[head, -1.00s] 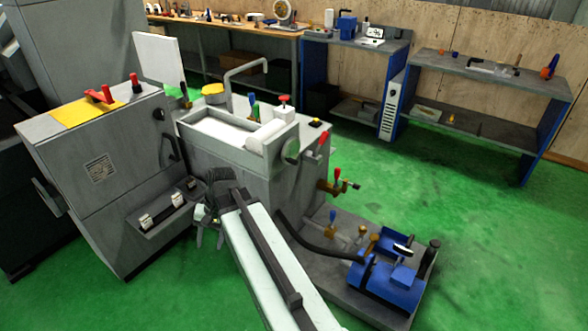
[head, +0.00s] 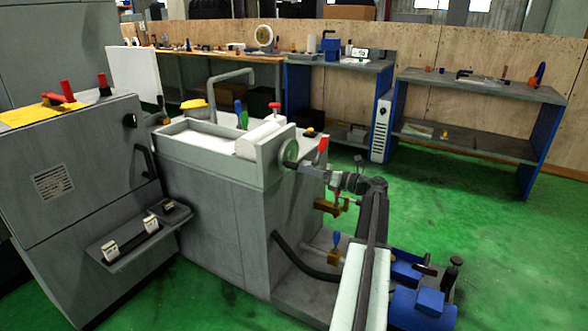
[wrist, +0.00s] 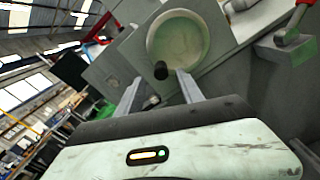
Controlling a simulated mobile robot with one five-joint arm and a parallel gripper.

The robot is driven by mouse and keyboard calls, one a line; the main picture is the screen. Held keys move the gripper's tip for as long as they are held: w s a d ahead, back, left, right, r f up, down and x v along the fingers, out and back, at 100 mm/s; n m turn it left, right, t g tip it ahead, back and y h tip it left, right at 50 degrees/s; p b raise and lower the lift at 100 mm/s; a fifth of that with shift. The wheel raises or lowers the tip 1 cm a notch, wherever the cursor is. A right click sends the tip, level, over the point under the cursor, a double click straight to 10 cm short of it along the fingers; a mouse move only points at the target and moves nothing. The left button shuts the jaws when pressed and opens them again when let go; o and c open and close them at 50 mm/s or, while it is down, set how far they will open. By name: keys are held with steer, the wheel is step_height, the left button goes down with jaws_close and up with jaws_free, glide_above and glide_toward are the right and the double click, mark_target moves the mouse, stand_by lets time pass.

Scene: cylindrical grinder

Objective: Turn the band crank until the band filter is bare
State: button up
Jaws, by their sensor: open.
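The band filter (head: 188,136) is an open grey trough with a pale bed, on top of the grey tank. A white roll (head: 262,136) lies at its right end. The band crank (head: 289,153) is a pale green disc on the tank's right end. In the wrist view the crank disc (wrist: 180,38) faces me, with a black knob (wrist: 161,70) near its lower edge. My gripper (head: 307,168) is beside the crank. In the wrist view my gripper (wrist: 160,78) is open, its fingers on either side of the knob. I cannot tell whether they touch it.
A red-handled lever (head: 323,146) stands close to the crank. Brass valves (head: 327,205) and a blue pump (head: 420,303) sit lower down, near my arm. A grey cabinet (head: 75,200) stands at left. Benches (head: 480,88) line the back wall. Green floor is free at right.

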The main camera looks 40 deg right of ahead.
mark_target(294, 166)
steer(key=x, duration=0.6)
steer(key=shift+w, duration=0.2)
